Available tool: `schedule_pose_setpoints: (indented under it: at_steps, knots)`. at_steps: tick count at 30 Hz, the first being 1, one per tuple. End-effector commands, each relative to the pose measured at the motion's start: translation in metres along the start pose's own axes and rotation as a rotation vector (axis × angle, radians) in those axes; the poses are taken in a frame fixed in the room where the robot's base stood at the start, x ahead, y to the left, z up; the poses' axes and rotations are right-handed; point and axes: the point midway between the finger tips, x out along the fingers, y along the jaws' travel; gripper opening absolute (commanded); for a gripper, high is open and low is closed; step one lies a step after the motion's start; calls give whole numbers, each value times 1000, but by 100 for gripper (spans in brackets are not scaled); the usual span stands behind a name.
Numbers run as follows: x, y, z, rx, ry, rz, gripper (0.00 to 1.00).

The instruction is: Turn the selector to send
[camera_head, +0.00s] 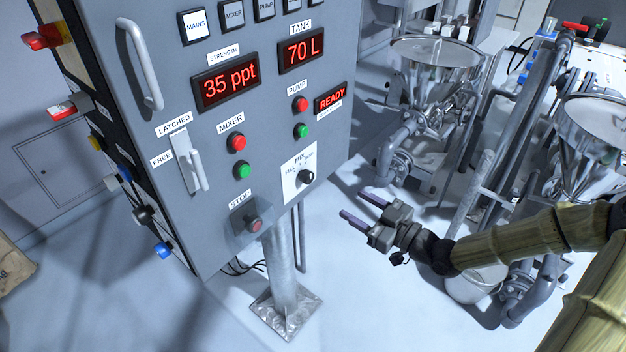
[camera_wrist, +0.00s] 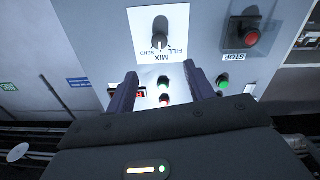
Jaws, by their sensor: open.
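The selector is a dark round knob (camera_head: 306,177) on a white label plate (camera_head: 296,170), low on the right of the grey panel's front. The plate has the words MIX, FILL and SEND. In the wrist view the knob (camera_wrist: 160,36) and lettering appear upside down, and its pale pointer mark seems to face MIX. My gripper (camera_head: 357,206) is open and empty, to the lower right of the knob and apart from it. In the wrist view its two dark purple fingers (camera_wrist: 161,72) point toward the panel, with the knob beyond and between their lines.
A red stop button (camera_head: 254,225) in a guard sits left of and below the selector. Green and red pump buttons (camera_head: 301,131) and the READY display (camera_head: 331,99) are above it. A grey post (camera_head: 281,262) stands below the panel. Steel hoppers (camera_head: 436,52) and pipes stand to the right.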

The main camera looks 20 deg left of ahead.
Motion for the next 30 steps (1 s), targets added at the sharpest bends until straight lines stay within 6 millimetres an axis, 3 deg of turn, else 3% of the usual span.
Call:
schedule_pose_setpoints:
  at_steps: [21, 30]
  knots:
    - [125, 0, -1, 0, 0, -2, 53]
    - [139, 0, 0, 0, -1, 1, 53]
